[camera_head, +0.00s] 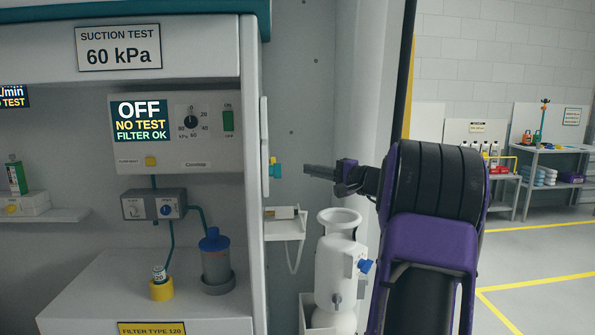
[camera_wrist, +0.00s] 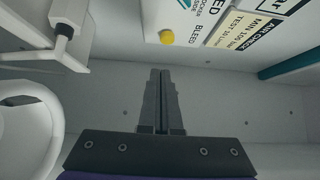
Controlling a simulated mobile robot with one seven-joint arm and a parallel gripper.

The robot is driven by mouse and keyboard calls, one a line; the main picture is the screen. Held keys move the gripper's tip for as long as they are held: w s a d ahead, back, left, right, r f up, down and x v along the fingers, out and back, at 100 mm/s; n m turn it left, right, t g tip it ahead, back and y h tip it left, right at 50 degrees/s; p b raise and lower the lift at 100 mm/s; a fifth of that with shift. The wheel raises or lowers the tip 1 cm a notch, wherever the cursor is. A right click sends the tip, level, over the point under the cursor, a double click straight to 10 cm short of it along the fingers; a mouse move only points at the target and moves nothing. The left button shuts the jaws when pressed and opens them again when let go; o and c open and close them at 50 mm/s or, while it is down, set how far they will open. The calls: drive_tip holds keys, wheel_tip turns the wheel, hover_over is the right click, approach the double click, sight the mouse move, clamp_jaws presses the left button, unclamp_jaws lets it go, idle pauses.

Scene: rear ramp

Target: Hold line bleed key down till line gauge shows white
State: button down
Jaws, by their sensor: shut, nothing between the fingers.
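A round yellow key (camera_wrist: 167,37) sits at the edge of a white labelled panel (camera_wrist: 206,58) in the wrist view, beside the printed word BLEED. My gripper (camera_wrist: 160,72) is shut and empty, its fingertips a little below the key in the picture and apart from it. In the head view my gripper (camera_head: 306,170) points left at a side panel (camera_head: 264,140) seen edge-on, with a teal and yellow fitting (camera_head: 276,170) on it. A gap shows between fingertips and fitting. I cannot make out the line gauge in either view.
A white cylinder (camera_head: 338,265) with a blue knob (camera_head: 365,266) stands below my gripper. A small shelf (camera_head: 285,228) juts out at its left. A white cabinet panel (camera_head: 185,140) with display and dial is further left. A stocked bench (camera_head: 548,150) stands far right.

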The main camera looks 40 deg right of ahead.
drive_tip(key=shift+v, duration=2.25)
drive_tip(key=shift+d, duration=0.1)
